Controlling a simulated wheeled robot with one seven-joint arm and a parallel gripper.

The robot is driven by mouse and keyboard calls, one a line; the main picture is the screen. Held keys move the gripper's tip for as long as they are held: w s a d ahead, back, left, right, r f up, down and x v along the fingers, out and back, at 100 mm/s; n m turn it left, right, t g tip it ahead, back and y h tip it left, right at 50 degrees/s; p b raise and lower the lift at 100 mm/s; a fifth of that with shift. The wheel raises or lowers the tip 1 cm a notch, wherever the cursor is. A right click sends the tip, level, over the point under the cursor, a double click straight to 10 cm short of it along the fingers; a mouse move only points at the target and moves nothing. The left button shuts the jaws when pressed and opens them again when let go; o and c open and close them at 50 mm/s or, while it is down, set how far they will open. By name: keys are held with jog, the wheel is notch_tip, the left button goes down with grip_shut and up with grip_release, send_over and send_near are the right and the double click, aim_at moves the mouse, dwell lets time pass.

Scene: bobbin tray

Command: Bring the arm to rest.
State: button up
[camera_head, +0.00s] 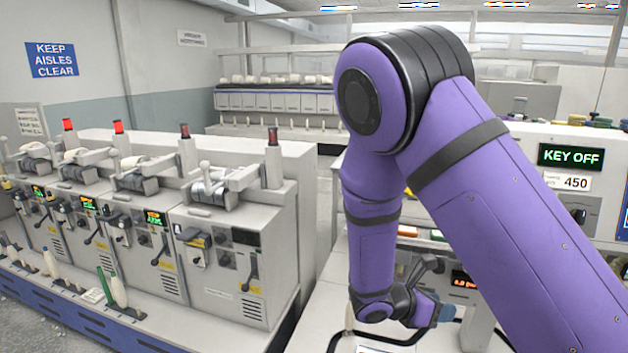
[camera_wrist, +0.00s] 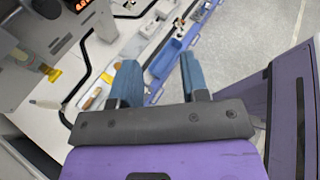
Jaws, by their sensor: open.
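My purple arm reaches up and bends down in the head view, over the right side. My gripper (camera_head: 432,308) hangs low above a white worktop and is partly hidden by the forearm. In the wrist view my gripper (camera_wrist: 160,80) shows two blue fingers standing apart, with nothing between them. Below the fingers are the white worktop (camera_wrist: 106,50) and a blue tray (camera_wrist: 163,60) along its edge.
A row of grey winding machines (camera_head: 235,235) with levers and lamps stands at left. A machine with a "KEY OFF" display (camera_head: 570,156) stands at right behind my arm. A black cable (camera_wrist: 86,72) lies on the worktop. Grey floor (camera_wrist: 240,60) is clear beyond the edge.

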jog(key=s+d+r+m+g+y, duration=0.2)
jog(key=s+r+m+y, duration=0.25)
jog(key=r+m, duration=0.35)
jog(key=s+d+r+m+g+y, duration=0.1)
jog(key=s+d+r+m+y, duration=0.2)
jog(key=s+r+m, duration=0.45)
jog(key=s+a+r+m+t+y, duration=0.1)
jog(key=s+r+m+t+y, duration=0.4)
jog(key=r, duration=0.9)
jog(key=s+m, duration=0.3)
jog(key=s, duration=0.2)
jog(key=shift+s+a+y, duration=0.3)
jog(key=shift+s+y, duration=0.05)
jog(key=shift+o, duration=0.4)
